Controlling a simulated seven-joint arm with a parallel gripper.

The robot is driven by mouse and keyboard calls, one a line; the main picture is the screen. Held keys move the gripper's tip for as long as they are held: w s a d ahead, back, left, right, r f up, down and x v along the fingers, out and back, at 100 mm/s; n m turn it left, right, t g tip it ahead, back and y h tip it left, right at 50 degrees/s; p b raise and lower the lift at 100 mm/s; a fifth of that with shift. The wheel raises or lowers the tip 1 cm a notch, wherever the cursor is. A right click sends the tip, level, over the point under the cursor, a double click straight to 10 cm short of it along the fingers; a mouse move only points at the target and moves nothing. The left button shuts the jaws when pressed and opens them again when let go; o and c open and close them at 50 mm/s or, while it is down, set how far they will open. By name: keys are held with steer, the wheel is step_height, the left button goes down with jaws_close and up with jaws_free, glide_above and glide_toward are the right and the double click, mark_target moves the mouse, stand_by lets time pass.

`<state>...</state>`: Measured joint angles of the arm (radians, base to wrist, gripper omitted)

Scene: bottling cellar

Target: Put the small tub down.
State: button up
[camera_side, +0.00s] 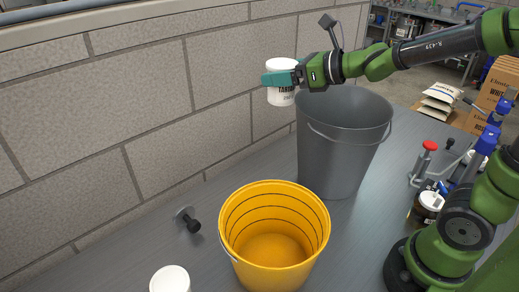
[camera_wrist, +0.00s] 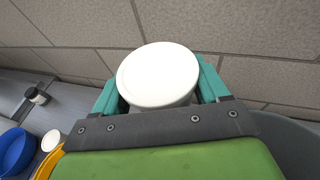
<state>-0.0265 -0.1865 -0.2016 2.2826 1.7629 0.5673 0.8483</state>
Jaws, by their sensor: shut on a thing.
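The small tub (camera_side: 281,98) is white with dark lettering and a white lid. It looks upright and is held high, in front of the block wall and beside the rim of the grey bucket. My gripper (camera_side: 279,79), with teal fingers, is shut on it from the right. In the wrist view the tub's lid (camera_wrist: 158,75) fills the space between the two fingers of my gripper (camera_wrist: 160,86). The tub's underside is clear of the bench in the side view.
A tall grey bucket (camera_side: 340,150) stands near the wall, with a yellow bucket (camera_side: 268,262) in front. A black knob-like item (camera_side: 190,221) and a white-lidded tub (camera_side: 170,279) are left. A blue round thing (camera_wrist: 14,152) shows in the wrist view.

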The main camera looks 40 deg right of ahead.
steer(key=shift+s+d+r, duration=0.1)
steer(key=shift+d+r, duration=0.2)
steer(key=shift+r, duration=0.15)
steer(key=w+a+f+n+g+y, duration=0.1)
steer(key=w+a+f+n+y, duration=0.2)
steer(key=a+f, duration=0.6)
steer(key=a, duration=0.4)
steer(key=shift+w+a+f+g, duration=0.15)
steer(key=shift+a+f+g, duration=0.05)
steer(key=shift+a+g, duration=0.1)
step_height(320, 180, down, 18)
steer(key=shift+r, duration=0.15)
steer(key=shift+f, duration=0.2)
steer(key=o, duration=1.3)
steer(key=shift+c, duration=0.2)
